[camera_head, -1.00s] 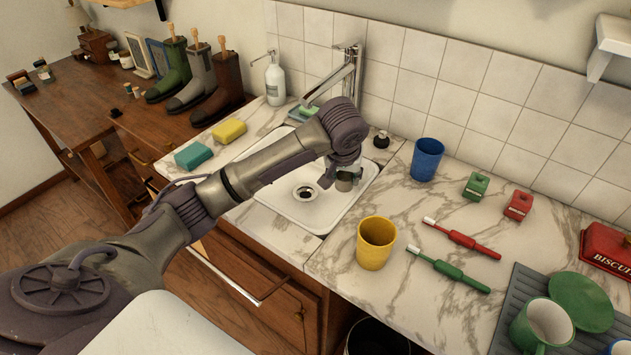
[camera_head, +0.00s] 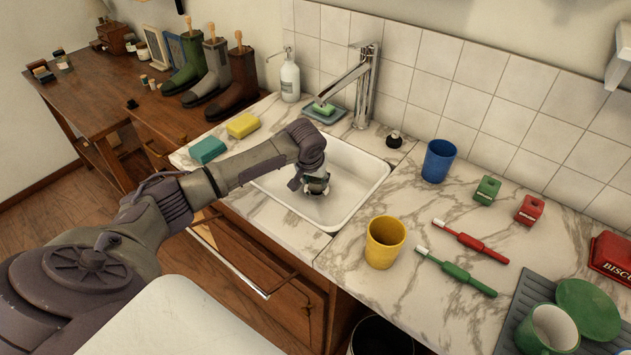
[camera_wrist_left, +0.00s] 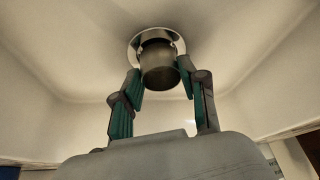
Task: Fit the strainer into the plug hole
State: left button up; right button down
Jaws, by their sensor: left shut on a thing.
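My left gripper (camera_head: 317,184) reaches down into the white sink (camera_head: 362,177), low over the basin floor. In the left wrist view its teal-padded fingers (camera_wrist_left: 159,73) are shut on the strainer, a dark metal cylinder (camera_wrist_left: 158,68). A shiny metal ring (camera_wrist_left: 134,46) shows just behind the strainer, around its far end, and looks like the rim of the plug hole. I cannot tell whether the strainer is inside the hole or just over it. In the head view the gripper and wrist hide the plug hole and most of the strainer. My right gripper is not in view.
A tall tap (camera_head: 362,85) stands behind the sink, beside a soap dish (camera_head: 326,115). A small black stopper (camera_head: 394,139) sits at the back right rim. A yellow cup (camera_head: 384,243) and blue cup (camera_head: 438,160) stand right of the sink. Sponges (camera_head: 243,125) lie left.

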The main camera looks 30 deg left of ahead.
pick_arm(q)
jog(key=shift+f, duration=0.7)
jog(key=o, duration=1.1)
jog(key=shift+c, duration=0.2)
jog(key=shift+r, duration=0.15)
jog(key=v, duration=1.1)
jog(key=shift+s+r, duration=0.2)
jog(key=shift+r, duration=0.15)
jog(key=shift+d+p, duration=0.1)
jog(key=shift+p, duration=0.25)
